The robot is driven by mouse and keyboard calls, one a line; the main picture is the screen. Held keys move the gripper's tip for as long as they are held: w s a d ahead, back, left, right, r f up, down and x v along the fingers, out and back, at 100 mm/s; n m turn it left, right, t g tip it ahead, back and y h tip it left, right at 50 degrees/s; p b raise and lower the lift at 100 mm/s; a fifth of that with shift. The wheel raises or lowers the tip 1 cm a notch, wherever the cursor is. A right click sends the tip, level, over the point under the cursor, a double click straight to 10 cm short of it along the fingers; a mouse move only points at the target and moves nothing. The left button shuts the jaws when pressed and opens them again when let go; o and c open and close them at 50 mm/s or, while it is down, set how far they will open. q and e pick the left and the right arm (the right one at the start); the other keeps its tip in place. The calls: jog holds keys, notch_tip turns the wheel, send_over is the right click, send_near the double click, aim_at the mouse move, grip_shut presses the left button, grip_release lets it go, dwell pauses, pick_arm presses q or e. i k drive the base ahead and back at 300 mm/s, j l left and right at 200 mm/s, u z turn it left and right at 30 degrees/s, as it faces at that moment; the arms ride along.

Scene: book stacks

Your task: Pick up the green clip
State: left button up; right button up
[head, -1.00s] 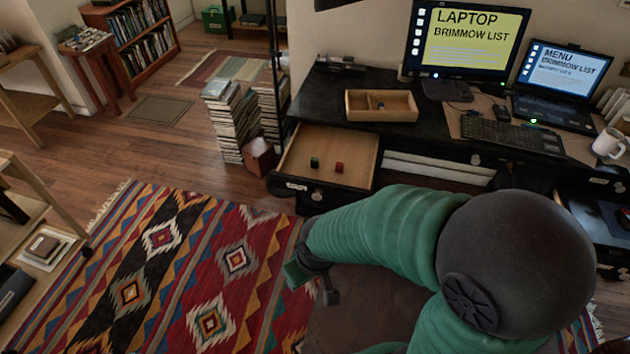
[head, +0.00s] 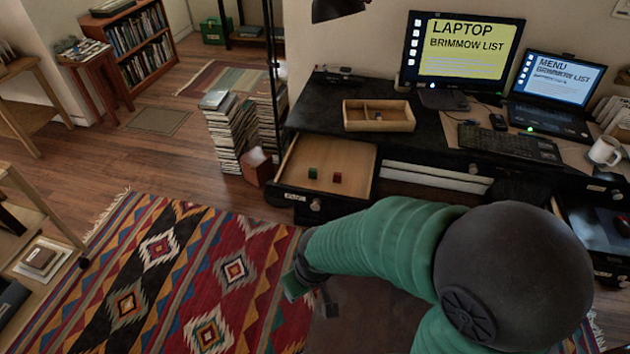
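A small green block-like thing, which I take for the green clip (head: 312,173), lies in the open wooden drawer (head: 345,155) of the black desk. A similar small red thing (head: 337,178) lies just to its right. My one visible arm comes in from the right and bends down in a green sleeve. Its end, my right gripper (head: 311,292), hangs over the floor in front of the drawer, well apart from the green clip. Its finger parts are small and dark, so its opening is unclear. My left gripper is out of view.
The black desk (head: 425,140) carries a wooden tray (head: 352,122), monitor, laptop, keyboard and a white mug (head: 604,151). Book stacks (head: 228,135) and a small brown box (head: 257,168) stand left of the drawer. The patterned rug (head: 180,280) is clear.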

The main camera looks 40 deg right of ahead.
aim_at(313, 172)
jog(key=i+l, duration=1.4)
jog(key=l, duration=0.1)
